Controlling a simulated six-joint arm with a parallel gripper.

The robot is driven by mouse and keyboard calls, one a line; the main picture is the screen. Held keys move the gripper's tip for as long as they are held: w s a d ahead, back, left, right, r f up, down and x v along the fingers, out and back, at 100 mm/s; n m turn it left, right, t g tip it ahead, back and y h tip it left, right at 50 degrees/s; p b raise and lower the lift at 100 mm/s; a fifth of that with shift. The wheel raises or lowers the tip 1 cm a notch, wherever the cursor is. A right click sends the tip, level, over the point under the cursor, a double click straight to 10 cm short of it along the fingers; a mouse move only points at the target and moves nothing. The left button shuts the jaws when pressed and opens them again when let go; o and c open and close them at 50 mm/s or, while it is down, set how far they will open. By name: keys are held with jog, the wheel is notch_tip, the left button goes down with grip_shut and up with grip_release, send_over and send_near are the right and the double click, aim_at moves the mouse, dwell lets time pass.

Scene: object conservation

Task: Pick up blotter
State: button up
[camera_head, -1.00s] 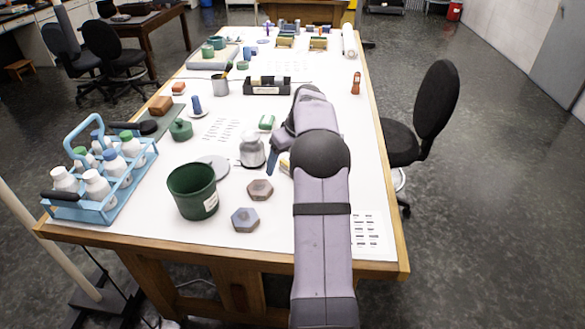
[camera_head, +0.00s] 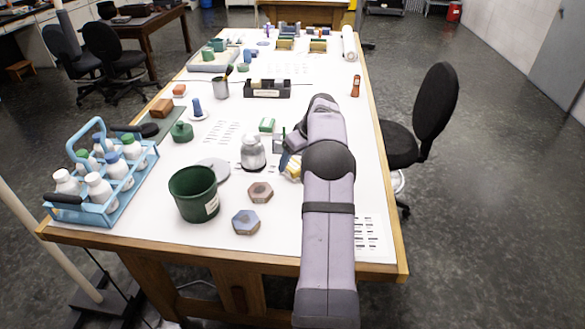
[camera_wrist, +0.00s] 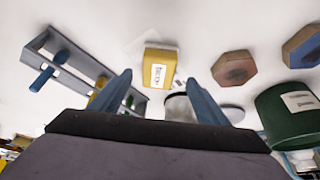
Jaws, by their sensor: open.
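A yellow block with a white printed label (camera_wrist: 160,64) lies on the white table top, ahead of my fingers in the wrist view. I cannot read its label, so I cannot tell for sure that it is the blotter. In the head view a small part of it (camera_head: 293,168) shows beside my arm, which hides the rest. My gripper (camera_wrist: 158,78) is open, with one blue finger on each side of the block in the picture and nothing held. In the head view my gripper (camera_head: 286,160) is mostly hidden by my arm.
A white-grey jar (camera_head: 252,155) stands close left of my gripper. Two hexagonal blocks (camera_head: 260,192) (camera_head: 246,222) and a green pot (camera_head: 193,194) are nearer the front. A blue-grey rack (camera_wrist: 65,62) is at the wrist view's left. A blue bottle carrier (camera_head: 103,213) stands far left.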

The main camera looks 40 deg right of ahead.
aim_at(292, 164)
jog(key=p+x, duration=0.2)
jog(key=x, duration=0.1)
jog(key=shift+w+d+r, duration=0.1)
jog(key=shift+d, duration=0.05)
jog(key=shift+x, duration=0.85)
jog(key=shift+c, duration=0.2)
jog(key=c, duration=1.1)
jog(key=shift+c, duration=0.2)
jog(key=shift+r, duration=0.1)
notch_tip(292, 164, up, 10)
jog(key=shift+f+b, duration=0.1)
jog(key=shift+b, duration=0.95)
